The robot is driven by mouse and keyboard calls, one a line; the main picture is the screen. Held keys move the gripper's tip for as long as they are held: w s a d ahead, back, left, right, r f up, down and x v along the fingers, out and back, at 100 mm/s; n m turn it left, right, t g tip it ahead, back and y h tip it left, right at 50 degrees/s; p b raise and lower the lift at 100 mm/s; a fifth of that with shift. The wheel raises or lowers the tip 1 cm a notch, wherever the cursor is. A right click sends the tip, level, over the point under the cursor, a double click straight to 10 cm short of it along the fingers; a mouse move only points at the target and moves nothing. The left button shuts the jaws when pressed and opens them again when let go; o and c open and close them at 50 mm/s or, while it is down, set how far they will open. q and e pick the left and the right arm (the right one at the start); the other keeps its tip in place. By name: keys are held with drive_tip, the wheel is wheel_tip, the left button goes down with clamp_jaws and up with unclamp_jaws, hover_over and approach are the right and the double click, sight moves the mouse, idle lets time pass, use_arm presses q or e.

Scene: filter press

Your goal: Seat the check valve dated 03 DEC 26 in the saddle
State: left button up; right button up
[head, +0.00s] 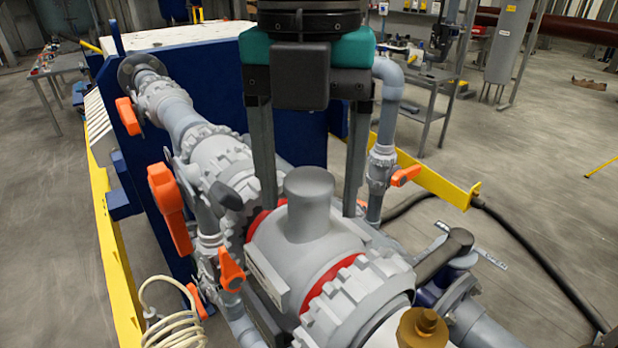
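A large grey valve body (290,248) with a round upright boss (309,210) and red bands at both ends sits in line with the grey pipework at the lower middle. A pale plate (267,278) shows on its left side, but no date can be read. My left gripper (309,207) comes down from the top with its two dark fingers wide apart. The fingers stand on either side of the boss, with gaps to it, and their tips are partly hidden by the valve body. I cannot make out the saddle. My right gripper is not in view.
Orange-handled valves (170,208) line the left pipe run, and another orange handle (405,176) is at right. A brass fitting (424,328) and a dark lever (445,254) stand close at lower right. A coiled cream hose (172,325) lies lower left. Open floor shows at right.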

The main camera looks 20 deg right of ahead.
use_arm(q)
drive_tip(key=shift+o, duration=1)
drive_tip(key=shift+f, duration=0.1)
